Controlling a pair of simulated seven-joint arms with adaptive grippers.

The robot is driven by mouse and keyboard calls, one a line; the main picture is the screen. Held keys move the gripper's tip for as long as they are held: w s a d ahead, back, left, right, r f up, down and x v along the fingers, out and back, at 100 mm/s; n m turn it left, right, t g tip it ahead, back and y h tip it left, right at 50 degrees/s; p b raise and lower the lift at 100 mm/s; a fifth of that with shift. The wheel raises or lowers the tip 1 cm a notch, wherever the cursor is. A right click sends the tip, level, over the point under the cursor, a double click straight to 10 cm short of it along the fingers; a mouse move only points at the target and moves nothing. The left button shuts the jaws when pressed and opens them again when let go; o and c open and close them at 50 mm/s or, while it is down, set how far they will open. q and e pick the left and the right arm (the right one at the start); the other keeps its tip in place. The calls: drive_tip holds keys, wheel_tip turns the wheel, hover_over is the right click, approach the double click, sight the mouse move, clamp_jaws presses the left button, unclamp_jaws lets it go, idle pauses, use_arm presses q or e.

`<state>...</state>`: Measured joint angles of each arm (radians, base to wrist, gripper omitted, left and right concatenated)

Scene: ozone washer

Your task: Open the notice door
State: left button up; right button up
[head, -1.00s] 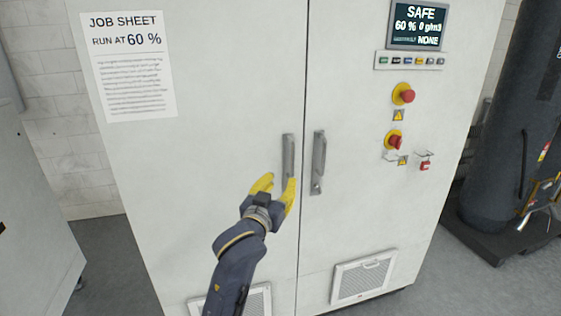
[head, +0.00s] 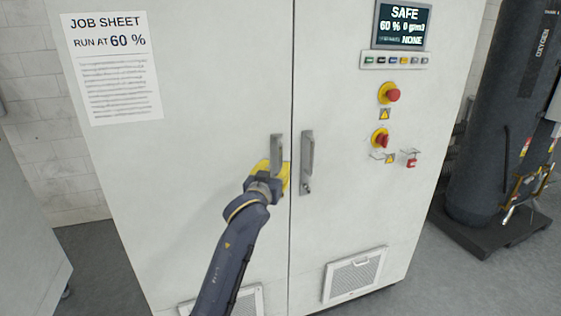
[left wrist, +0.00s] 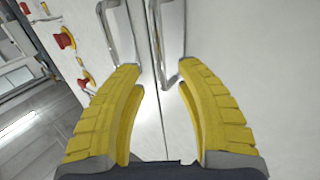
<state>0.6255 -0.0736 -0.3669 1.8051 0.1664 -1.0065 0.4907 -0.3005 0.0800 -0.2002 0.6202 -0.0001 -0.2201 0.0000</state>
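The notice door (head: 200,170) is the left door of a white cabinet and carries a job sheet (head: 112,68). It looks shut against the right door. Its grey upright bar handle (head: 276,150) is near the centre seam. My left gripper (head: 272,175) is at the lower part of this handle. The left wrist view shows its yellow fingers (left wrist: 160,78) apart, with the end of the notice door's handle (left wrist: 170,70) between them, near the right-hand fingertip. I cannot tell whether they touch. My right gripper is not in view.
The right door's handle (head: 307,160) stands close beside the notice door's handle. Red knobs (head: 390,93) and a display (head: 402,25) are on the right door. A dark oxygen cylinder (head: 490,120) stands at the right. Grey floor is open in front.

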sight(280, 161)
use_arm(q)
drive_tip(key=shift+x, duration=3.05)
drive_tip(key=shift+o, duration=0.2)
clamp_jaws()
